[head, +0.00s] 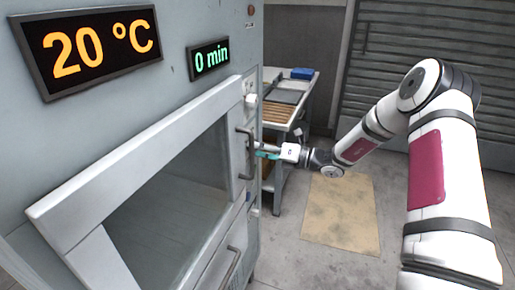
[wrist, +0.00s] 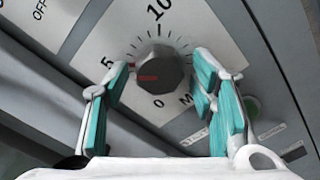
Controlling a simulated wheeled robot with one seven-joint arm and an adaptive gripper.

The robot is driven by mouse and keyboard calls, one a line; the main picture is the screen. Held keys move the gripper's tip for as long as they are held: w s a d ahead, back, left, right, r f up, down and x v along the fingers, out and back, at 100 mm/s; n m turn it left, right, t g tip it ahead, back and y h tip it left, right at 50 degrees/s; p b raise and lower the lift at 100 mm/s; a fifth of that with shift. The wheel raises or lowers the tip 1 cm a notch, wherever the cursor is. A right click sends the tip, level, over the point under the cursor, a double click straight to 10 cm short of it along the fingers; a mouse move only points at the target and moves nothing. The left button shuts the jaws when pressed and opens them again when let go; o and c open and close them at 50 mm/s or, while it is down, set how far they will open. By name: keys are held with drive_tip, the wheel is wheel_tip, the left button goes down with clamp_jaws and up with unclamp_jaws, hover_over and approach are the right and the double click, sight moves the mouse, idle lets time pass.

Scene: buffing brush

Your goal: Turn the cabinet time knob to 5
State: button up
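The time knob (wrist: 160,75) is a dark, many-sided dial on a pale scale plate in the wrist view. The plate shows 0 below the knob, 5 to its left, 10 above and an M at lower right. A red mark lies on the knob's left part. My gripper (wrist: 160,68) is open, with one teal-padded finger on each side of the knob and a visible gap on both sides. In the head view my gripper (head: 262,150) is at the cabinet's right front edge; which knob it faces is hidden there. The time display (head: 208,59) reads 0 min.
A cart (head: 290,95) with trays stands behind. Floor is free at right.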

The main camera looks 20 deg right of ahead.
drive_tip(key=v, duration=1.2)
idle(0.5)
